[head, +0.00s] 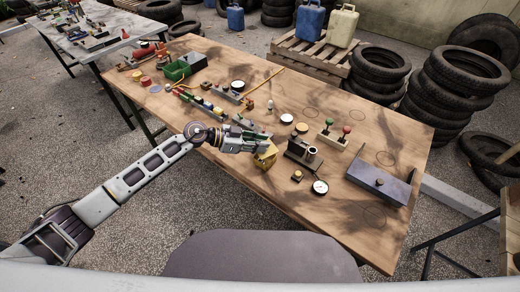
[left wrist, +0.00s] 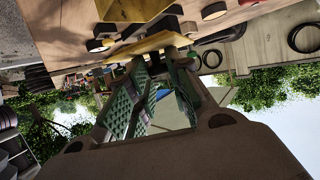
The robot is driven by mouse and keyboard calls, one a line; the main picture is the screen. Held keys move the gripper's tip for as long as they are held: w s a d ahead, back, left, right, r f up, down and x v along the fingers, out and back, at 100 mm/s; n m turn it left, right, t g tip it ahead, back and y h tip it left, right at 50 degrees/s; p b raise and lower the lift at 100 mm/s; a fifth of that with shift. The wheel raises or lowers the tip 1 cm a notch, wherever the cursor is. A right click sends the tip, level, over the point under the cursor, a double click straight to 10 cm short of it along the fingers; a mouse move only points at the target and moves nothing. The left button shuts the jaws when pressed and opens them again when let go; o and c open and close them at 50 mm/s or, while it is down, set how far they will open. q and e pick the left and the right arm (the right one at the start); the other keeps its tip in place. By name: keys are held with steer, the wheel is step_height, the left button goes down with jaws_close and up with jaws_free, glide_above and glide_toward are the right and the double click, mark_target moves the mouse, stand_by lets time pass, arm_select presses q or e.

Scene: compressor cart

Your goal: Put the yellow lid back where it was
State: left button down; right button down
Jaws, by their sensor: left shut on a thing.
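My left gripper (head: 262,148) reaches over the near-middle part of the wooden table. It is shut on the yellow lid (left wrist: 150,46), which shows as a flat yellow piece across the fingertips in the left wrist view. In the head view the yellow at the fingertips (head: 266,158) is partly covered by the gripper. A second yellow, box-like surface (left wrist: 132,9) shows beyond the lid at the top edge of the left wrist view. I cannot tell whether the lid touches it. My right gripper is not in view.
Right of the gripper stand a dark block with a white-topped cylinder (head: 311,151), a small yellow-topped block (head: 297,175), a round gauge (head: 320,187) and a purple-grey box (head: 380,183). Drawn circles mark bare wood at the right.

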arm_select(q)
step_height(320, 180, down, 3)
steer(key=shift+f, duration=0.2)
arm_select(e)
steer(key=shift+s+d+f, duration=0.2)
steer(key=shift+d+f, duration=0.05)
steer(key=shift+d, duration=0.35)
arm_select(q)
steer(key=shift+f, duration=0.2)
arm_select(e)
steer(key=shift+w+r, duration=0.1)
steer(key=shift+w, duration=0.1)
arm_select(q)
steer(key=c, duration=1.5)
jaws_free()
steer(key=shift+o, duration=1)
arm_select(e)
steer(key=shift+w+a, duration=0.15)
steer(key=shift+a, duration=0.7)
